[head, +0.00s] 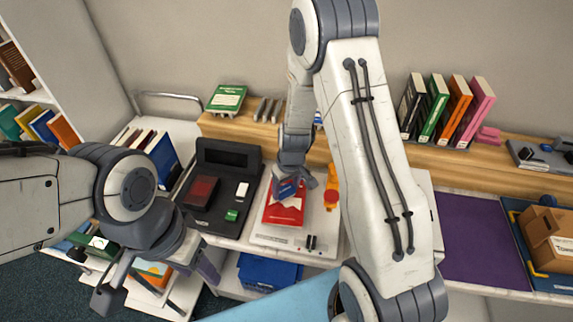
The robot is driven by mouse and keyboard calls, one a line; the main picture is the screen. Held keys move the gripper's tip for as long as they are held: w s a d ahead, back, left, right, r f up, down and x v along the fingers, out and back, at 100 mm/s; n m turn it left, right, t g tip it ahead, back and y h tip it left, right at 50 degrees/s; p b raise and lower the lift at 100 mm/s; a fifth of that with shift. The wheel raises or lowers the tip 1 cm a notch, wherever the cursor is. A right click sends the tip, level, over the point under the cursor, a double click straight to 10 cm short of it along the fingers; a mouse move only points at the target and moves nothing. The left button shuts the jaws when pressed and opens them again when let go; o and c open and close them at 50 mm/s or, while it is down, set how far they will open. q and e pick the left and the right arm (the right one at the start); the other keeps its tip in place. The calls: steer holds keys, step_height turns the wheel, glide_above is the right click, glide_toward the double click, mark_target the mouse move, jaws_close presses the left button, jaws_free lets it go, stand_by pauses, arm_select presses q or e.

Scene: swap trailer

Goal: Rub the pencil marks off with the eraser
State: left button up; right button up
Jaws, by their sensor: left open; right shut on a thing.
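My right gripper (294,182) reaches down over a red book or card (284,214) with a white patch. It is shut on a small blue block (286,190), apparently the eraser, held at the upper part of the red item. I cannot tell whether the block touches the surface. Pencil marks are too small to make out. The red item lies on a white flat device (264,236) with dark knobs at its front. My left gripper (158,286) is open and empty at the lower left, in front of a low book cart.
A black machine (222,157) with a red pad stands left of the white device. An orange object (331,185) stands on the right. Books (458,112) line the wooden shelf behind. A purple mat (487,240) and a brown box (549,240) lie right. A blue bin (268,272) sits below.

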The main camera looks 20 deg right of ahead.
steer(key=r, duration=0.1)
steer(key=r+p, duration=0.2)
steer(key=shift+d+r, duration=0.2)
steer(key=shift+d, duration=0.05)
steer(key=shift+w+a+r+p, duration=0.1)
steer(key=shift+w+r+p, duration=0.15)
steer(key=shift+r+p, duration=1.9)
steer(key=shift+r, duration=0.25)
